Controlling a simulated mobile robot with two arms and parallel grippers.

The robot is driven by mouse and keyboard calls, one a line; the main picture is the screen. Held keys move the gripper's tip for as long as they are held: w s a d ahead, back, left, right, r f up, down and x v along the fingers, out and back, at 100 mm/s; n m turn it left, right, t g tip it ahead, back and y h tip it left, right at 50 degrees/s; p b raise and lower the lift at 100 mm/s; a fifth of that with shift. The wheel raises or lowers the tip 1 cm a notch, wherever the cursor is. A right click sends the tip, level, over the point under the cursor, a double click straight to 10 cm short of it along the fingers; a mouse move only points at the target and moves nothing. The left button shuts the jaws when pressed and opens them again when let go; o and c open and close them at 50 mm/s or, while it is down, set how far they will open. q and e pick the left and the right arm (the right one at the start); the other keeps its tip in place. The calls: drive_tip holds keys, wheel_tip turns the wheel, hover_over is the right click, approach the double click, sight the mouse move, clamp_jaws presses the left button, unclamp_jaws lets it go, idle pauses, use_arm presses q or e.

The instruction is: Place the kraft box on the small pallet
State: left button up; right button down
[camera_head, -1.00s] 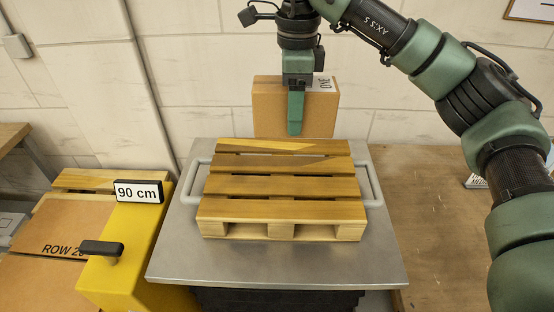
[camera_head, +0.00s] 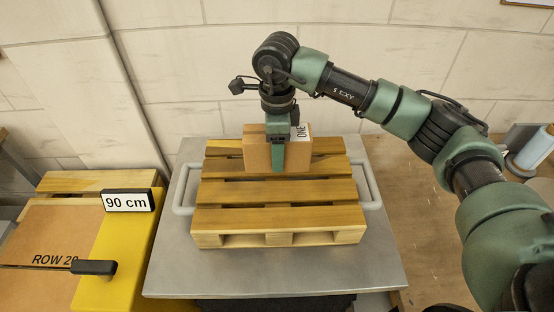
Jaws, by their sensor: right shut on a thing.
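The kraft box (camera_head: 299,155) is a brown carton with a white label on its top right edge. It is upright at the back part of the small pallet (camera_head: 232,217), which is made of wooden slats. My right gripper (camera_head: 277,160) points down and is shut on the kraft box, with one green finger in front of its face. The far finger is hidden behind the box. I cannot tell whether the box's bottom touches the slats. My left gripper is not in view.
The pallet rests on a grey metal lift table (camera_head: 270,272) with side handles. The pallet's front slats are clear.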

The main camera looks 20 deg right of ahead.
drive_tip(key=shift+f, duration=0.55)
wheel_tip(320, 180, down, 4)
drive_tip(key=shift+r+p, duration=0.1)
drive_tip(key=shift+p, duration=0.7)
drive_tip(key=shift+f, duration=0.25)
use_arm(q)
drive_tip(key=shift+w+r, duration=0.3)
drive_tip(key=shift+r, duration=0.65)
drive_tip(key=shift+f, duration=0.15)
use_arm(e)
drive_tip(key=shift+c, duration=2.1)
unclamp_jaws()
drive_tip(key=shift+s+f, duration=0.1)
